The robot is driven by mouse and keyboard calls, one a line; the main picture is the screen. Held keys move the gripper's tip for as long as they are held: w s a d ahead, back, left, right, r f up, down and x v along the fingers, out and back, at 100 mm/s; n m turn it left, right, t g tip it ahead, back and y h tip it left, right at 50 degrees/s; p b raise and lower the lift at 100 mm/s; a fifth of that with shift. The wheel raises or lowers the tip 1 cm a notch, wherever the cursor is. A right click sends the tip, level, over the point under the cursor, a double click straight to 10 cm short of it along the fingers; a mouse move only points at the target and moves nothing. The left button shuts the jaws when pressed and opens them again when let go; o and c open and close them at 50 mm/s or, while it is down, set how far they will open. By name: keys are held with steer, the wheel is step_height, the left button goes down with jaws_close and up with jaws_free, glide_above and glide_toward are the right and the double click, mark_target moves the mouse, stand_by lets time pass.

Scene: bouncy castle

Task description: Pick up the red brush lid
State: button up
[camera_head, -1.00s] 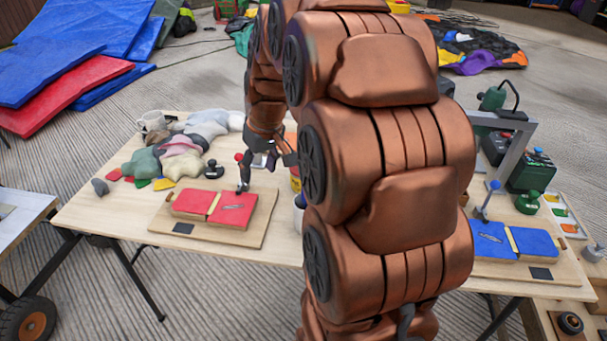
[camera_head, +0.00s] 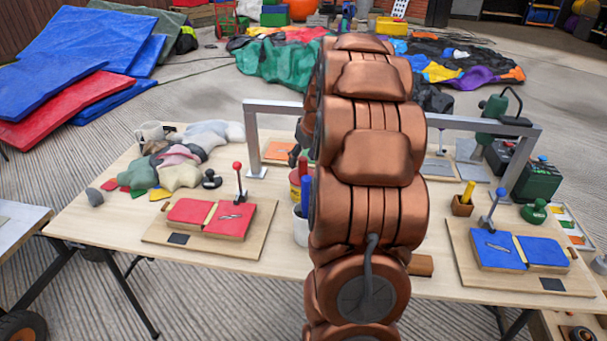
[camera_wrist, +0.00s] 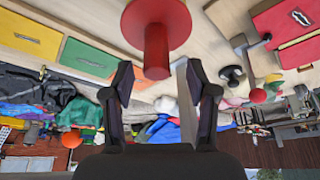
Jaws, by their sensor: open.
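The red brush lid (camera_wrist: 156,22) shows at the top middle of the wrist view as a wide round red disc with a thick red stem pointing down the picture. My gripper (camera_wrist: 158,84) is open, with one dark finger on each side of the stem's end. A gap shows between each finger and the stem, so nothing is held. In the head view a red upright knob (camera_head: 303,166) on a red and yellow can (camera_head: 294,190) shows at my arm's left edge, partly covered. My gripper is hidden behind my arm there.
A grey metal frame (camera_head: 252,140) stands close by, spanning the table behind my arm. A white cup with a blue handle (camera_head: 306,192) stands beside the can. A red-knobbed lever (camera_head: 238,182) and red panels (camera_head: 210,218) lie left, blue panels (camera_head: 520,250) right.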

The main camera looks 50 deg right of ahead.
mark_target(301, 166)
steer(key=x, duration=0.4)
steer(key=shift+s+d+f, duration=0.1)
steer(key=shift+s+f, duration=0.05)
steer(key=shift+f, duration=0.05)
steer(key=shift+c, duration=0.2)
jaws_close()
